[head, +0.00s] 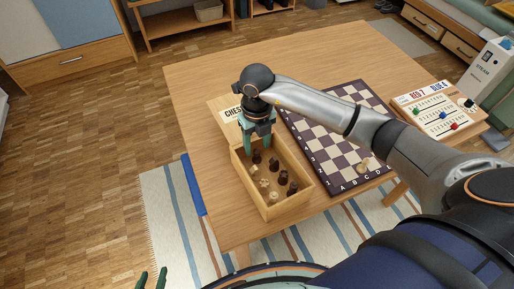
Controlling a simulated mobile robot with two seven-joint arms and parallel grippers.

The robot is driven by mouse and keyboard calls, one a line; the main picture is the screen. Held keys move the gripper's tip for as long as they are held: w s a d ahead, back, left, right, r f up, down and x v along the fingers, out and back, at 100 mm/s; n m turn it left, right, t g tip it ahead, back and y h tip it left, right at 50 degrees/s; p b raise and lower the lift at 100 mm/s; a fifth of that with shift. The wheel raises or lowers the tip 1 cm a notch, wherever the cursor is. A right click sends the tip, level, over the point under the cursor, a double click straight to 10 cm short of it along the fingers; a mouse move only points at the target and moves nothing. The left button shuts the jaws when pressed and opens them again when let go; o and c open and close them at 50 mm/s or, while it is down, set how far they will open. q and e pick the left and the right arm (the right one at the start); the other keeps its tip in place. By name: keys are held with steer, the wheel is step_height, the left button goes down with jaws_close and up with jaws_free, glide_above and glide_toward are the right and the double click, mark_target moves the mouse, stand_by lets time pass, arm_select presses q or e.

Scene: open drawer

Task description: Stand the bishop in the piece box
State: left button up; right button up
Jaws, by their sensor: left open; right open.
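The piece box (243,179) is an open wooden box on the table, holding several dark and light chess pieces. My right gripper (257,149) points down at the box's far end, its teal fingers apart. Whether anything is between them is too small to tell. One light piece (363,166) is on the near edge of the chessboard (320,150). I cannot tell which piece is the bishop. My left gripper (152,279) shows only its green fingertips at the bottom left, apart and away from the table.
A score board (437,110) with coloured pegs lies at the table's right. My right arm crosses over the chessboard. The far left of the wooden table (205,85) is clear.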

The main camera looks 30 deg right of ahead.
mark_target(257, 149)
step_height(257, 149, up, 9)
stand_by(0.3)
steer(key=shift+r, duration=0.1)
